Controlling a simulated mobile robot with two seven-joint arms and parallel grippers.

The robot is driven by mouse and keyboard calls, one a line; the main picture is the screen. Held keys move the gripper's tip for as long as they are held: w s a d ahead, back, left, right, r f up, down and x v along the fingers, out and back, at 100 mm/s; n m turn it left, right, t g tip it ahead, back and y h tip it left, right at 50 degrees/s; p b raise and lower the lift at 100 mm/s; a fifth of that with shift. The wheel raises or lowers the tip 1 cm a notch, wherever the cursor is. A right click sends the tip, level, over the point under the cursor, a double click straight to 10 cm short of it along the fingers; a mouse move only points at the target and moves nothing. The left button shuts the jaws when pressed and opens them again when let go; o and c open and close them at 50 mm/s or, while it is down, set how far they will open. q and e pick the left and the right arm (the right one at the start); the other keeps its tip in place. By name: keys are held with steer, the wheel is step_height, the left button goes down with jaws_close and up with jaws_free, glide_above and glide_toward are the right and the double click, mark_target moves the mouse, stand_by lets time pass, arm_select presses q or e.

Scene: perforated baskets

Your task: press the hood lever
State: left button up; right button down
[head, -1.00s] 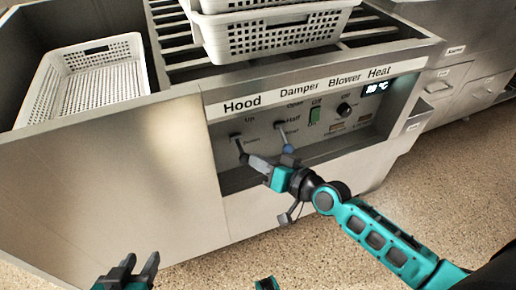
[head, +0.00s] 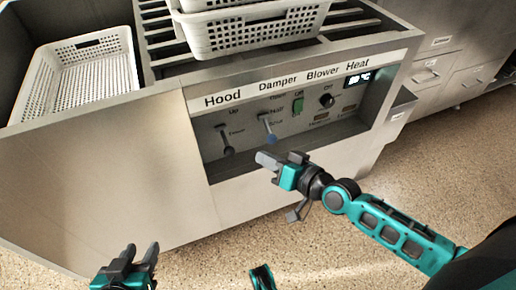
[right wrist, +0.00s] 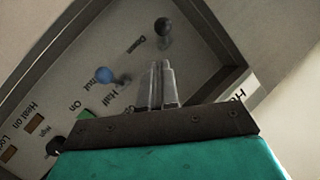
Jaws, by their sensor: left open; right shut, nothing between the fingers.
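The hood lever (head: 226,142) is a short metal stick with a black knob under the "Hood" label. It points downward, its knob near the "Down" mark. In the right wrist view its black knob (right wrist: 163,27) is just beyond the fingertips. My right gripper (head: 262,158) is shut and empty, right of the lever knob and apart from it, in front of the panel. Its closed fingers (right wrist: 162,72) also show in the right wrist view. My left gripper (head: 141,252) is open and empty, low at the bottom left, away from the panel.
The blue-tipped damper lever (head: 268,128) is close above my right gripper. A green switch (head: 298,104) and a black blower knob (head: 326,100) sit further right. White perforated baskets (head: 250,36) stand on the slatted top; another basket (head: 75,82) is at left.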

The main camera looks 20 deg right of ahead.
steer(key=s+d, duration=0.2)
steer(key=s, duration=0.3)
steer(key=shift+s+d, duration=0.3)
steer(key=shift+d, duration=0.05)
